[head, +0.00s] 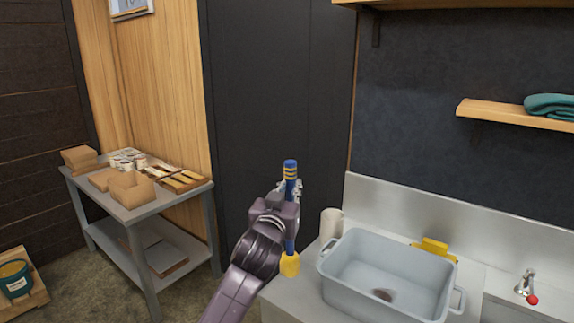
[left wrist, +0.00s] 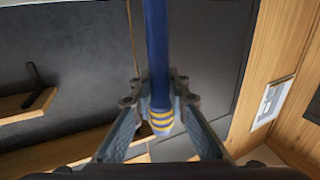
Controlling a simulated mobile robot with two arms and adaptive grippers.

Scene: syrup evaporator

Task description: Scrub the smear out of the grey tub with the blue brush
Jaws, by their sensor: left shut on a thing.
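The grey tub (head: 345,294) stands on the counter at the lower right of the head view. A dark brown smear (head: 384,295) shows on its floor. My left gripper (head: 289,187) is shut on the blue brush (head: 291,170), left of the tub and apart from it. The brush is held upright, its yellow-banded blue end up and a yellow head (head: 289,265) down. In the left wrist view the blue handle (left wrist: 157,45) runs between the fingers (left wrist: 160,105), with yellow bands near them. My right gripper is not in view.
A white cylinder (head: 331,224) stands behind the tub's left end, and a yellow object (head: 434,247) behind its far rim. A faucet with a red knob (head: 532,300) is at the right. A grey side table (head: 150,208) holds boxes and jars. A shelf (head: 510,114) hangs above.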

